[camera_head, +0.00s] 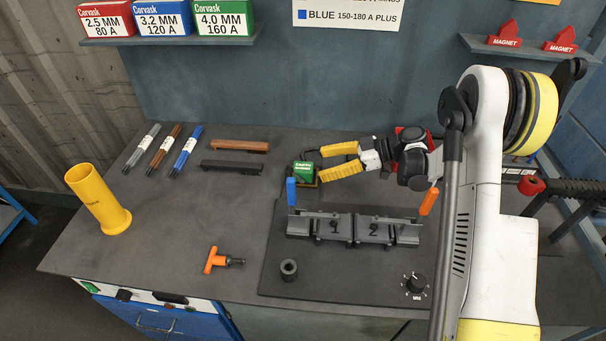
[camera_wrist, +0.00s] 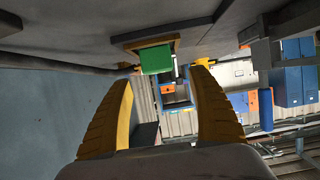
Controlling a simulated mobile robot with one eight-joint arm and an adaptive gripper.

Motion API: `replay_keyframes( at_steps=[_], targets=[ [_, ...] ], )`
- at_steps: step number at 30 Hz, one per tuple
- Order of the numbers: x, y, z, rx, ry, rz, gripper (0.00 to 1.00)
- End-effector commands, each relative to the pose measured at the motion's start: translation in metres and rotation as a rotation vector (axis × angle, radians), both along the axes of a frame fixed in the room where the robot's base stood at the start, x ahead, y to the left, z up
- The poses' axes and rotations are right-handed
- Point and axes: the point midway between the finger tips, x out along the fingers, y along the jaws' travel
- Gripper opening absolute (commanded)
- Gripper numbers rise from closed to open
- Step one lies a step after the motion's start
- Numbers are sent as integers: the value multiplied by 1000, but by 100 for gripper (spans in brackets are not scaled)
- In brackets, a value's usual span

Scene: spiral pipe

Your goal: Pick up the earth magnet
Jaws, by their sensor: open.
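A small green block with white lettering too small to read, likely the earth magnet (camera_head: 303,172), sits on a brown base on the bench, behind the left end of the black fixture. My gripper (camera_head: 321,163) reaches in from the right with its two yellow fingers spread. Their tips end just right of the block, and nothing is between them. In the wrist view the green block (camera_wrist: 155,59) lies beyond and slightly above the gap between the open fingers (camera_wrist: 163,78). The block's far side is hidden.
The black fixture (camera_head: 300,273) with a grey channel and blue and orange clamps stands just in front. Brown (camera_head: 240,145) and black bars lie to the left. Red magnets (camera_head: 505,40) sit on the right shelf.

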Motion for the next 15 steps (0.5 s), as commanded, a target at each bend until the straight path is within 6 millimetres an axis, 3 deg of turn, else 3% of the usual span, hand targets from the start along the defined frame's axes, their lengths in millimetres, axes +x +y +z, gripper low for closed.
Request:
replay_keyframes(
  at_steps=[10,15],
  targets=[
    [9,40,-21,1,-2,2,70],
    [11,46,-21,1,-1,-2,70]
  ],
)
